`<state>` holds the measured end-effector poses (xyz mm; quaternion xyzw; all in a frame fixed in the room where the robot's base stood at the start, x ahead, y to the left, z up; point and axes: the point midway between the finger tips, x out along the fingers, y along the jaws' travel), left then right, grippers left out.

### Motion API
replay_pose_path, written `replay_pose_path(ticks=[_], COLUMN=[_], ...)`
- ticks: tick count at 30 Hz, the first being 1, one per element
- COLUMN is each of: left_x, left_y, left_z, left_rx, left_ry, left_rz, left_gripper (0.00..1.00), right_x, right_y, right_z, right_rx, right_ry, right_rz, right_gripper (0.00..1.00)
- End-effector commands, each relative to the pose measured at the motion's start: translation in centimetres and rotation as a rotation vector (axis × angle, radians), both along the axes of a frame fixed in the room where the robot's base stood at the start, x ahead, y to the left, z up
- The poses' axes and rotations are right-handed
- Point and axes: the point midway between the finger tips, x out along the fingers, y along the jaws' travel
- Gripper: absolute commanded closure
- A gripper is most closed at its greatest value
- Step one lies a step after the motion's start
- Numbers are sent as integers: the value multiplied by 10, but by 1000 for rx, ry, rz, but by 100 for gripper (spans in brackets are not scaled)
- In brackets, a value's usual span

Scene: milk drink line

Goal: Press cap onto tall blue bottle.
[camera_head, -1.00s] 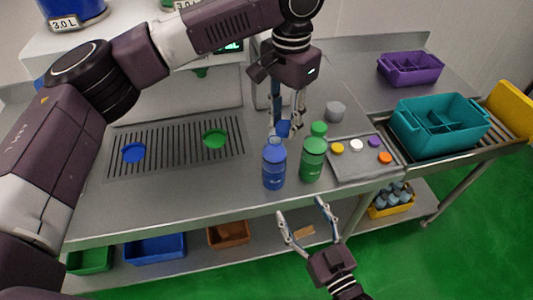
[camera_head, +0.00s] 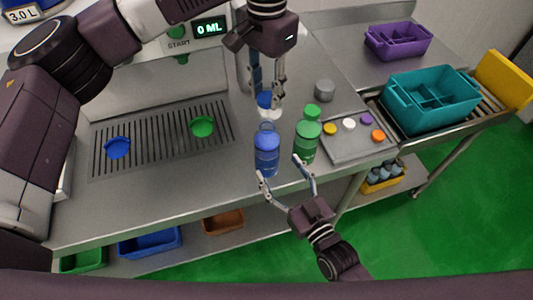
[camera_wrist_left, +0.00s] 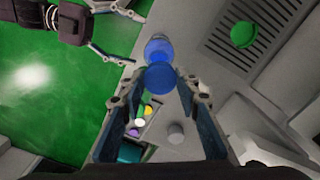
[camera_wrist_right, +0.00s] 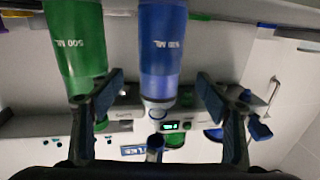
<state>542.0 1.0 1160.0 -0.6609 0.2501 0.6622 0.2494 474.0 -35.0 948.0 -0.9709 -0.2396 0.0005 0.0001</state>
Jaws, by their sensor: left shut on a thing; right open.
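The tall blue bottle (camera_head: 267,152) stands upright on the steel counter, its neck bare. My left gripper (camera_head: 266,95) is shut on a blue cap (camera_head: 264,100), behind and above the bottle in the head view. In the left wrist view the cap (camera_wrist_left: 160,78) sits between the fingertips and overlaps the bottle (camera_wrist_left: 158,46). My right gripper (camera_head: 280,167) is open at the counter's front edge, its fingers pointing at the bottle. In the right wrist view the bottle (camera_wrist_right: 163,50) appears inverted between the spread fingers, apart from them, with the cap (camera_wrist_right: 155,142) off its neck.
A tray (camera_head: 350,143) of small caps is further right. A blue disc (camera_head: 118,148) and a green disc (camera_head: 202,126) lie on the grate. A teal crate (camera_head: 430,100) stands at right.

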Motion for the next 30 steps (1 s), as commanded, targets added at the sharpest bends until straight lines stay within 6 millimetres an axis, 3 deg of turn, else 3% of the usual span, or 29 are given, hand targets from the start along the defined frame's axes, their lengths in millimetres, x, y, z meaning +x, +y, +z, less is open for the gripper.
replay_pose_path(ticks=[6, 12, 26, 30], left_x=[0, 0, 0, 0], left_y=[0, 0, 0, 0], left_z=[0, 0, 0, 0], left_rx=[0, 0, 0, 0], left_ry=[0, 0, 0, 0], left_rz=[-1, -1, -1, 0], left_gripper=[80, 80, 80, 80], right_x=[39, 62, 71, 71], right_y=[20, 33, 37, 37], right_z=[1, 0, 0, 0], right_rx=[2, 0, 0, 0], right_ry=[-1, 0, 1, 1], right_rz=[0, 0, 0, 0], right_gripper=[30, 30, 30, 45])
